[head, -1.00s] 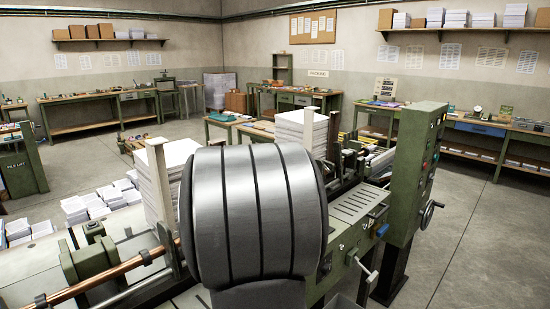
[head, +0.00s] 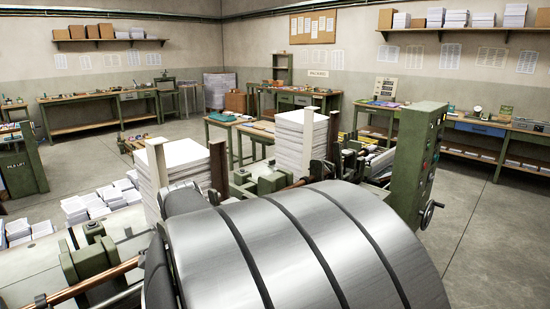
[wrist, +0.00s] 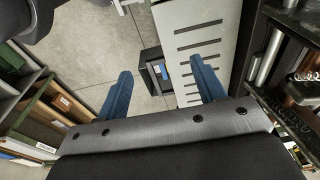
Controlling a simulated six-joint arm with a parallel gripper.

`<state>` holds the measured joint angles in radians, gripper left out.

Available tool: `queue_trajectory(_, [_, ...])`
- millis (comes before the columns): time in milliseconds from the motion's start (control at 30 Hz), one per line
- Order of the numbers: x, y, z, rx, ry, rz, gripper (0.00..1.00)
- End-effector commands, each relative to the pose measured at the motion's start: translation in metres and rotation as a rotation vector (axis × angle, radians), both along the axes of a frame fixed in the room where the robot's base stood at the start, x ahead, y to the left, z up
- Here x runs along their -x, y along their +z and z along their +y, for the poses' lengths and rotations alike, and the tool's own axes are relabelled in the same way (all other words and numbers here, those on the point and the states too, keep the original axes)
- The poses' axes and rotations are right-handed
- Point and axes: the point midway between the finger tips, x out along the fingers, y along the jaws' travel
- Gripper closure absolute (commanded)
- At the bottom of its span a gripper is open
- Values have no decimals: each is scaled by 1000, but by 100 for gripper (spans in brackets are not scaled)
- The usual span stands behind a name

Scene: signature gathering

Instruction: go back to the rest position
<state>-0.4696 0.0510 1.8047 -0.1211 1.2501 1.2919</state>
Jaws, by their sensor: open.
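My gripper (wrist: 163,86) shows in the wrist view with its two blue fingers wide apart. Nothing is between the fingertips. It hangs above a pale slotted plate (wrist: 222,60) and the grey floor (wrist: 92,58), apart from both as far as I can tell. In the head view a large ribbed grey link of my own arm fills the lower middle and right. It hides the gripper and much of the machine there.
In the wrist view a small dark box (wrist: 151,62) stands below the fingers. Dark machine parts (wrist: 285,60) are close on the right. The head view shows paper stacks (head: 174,172) and a green control cabinet (head: 412,160) close beyond my arm. Open floor (head: 490,225) lies at the right.

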Motion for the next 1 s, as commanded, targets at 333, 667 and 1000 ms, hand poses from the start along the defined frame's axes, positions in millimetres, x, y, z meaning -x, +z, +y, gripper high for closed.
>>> queue_trajectory(333, [2, -1, 1, 0, 0, 0, 31])
queue_trajectory(667, [-32, -26, -26, -95, -158, 178, 0])
queue_trajectory(1000, [-102, -71, -101, -431, -445, 442, 0])
